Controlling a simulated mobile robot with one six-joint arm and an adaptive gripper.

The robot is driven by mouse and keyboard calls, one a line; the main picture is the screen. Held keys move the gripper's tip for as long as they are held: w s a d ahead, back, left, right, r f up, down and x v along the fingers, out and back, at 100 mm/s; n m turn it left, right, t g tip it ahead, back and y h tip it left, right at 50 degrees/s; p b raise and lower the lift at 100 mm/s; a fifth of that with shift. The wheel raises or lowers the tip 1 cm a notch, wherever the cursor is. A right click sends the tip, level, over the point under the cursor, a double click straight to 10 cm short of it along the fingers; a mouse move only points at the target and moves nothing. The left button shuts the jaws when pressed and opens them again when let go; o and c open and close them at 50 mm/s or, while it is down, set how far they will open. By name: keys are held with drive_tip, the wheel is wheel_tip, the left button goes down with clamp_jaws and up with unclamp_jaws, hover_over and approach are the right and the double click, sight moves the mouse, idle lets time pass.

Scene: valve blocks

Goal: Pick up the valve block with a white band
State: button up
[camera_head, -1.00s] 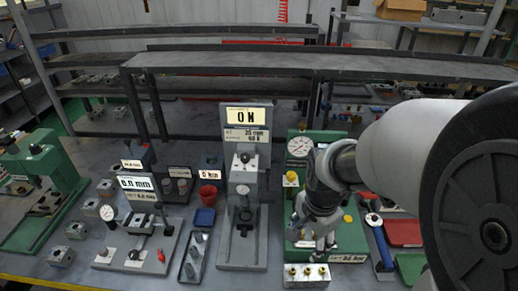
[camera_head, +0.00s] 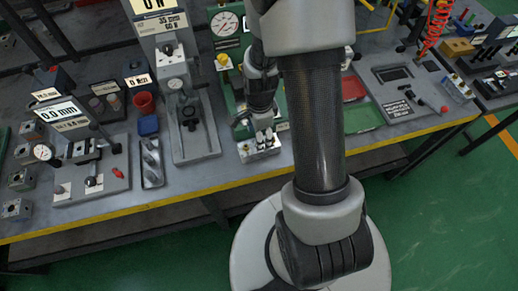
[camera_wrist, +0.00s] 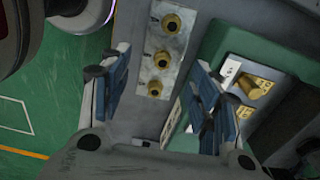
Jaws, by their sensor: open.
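A pale grey block with several brass fittings on top (camera_head: 262,153) stands at the bench's front edge in the head view. It also shows in the wrist view (camera_wrist: 160,52), lying in the picture between my fingers. I cannot make out a white band on it. My gripper (camera_head: 263,136) points down just above this block; in the wrist view its blue-padded fingers (camera_wrist: 158,68) are apart, one at each side of the block. I cannot tell whether they touch it. Part of the block is hidden behind my gripper in the head view.
A green press with a dial (camera_head: 226,24) stands close behind my gripper. A grey press (camera_head: 196,140) and a tray of small parts (camera_head: 152,162) stand left. Several grey blocks with holes (camera_head: 17,209) lie at far left. Green (camera_head: 362,117) and red trays lie right.

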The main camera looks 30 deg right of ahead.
drive_tip(key=shift+w+d+f+b, duration=0.1)
drive_tip(key=shift+f+b, duration=0.5)
drive_tip(key=shift+f, duration=0.95)
drive_tip(key=shift+w+f+b, duration=0.1)
drive_tip(key=shift+f+b, duration=0.5)
drive_tip(key=shift+f, duration=0.95)
drive_tip(key=shift+r, duration=0.1)
drive_tip(key=shift+c, duration=0.2)
clamp_jaws()
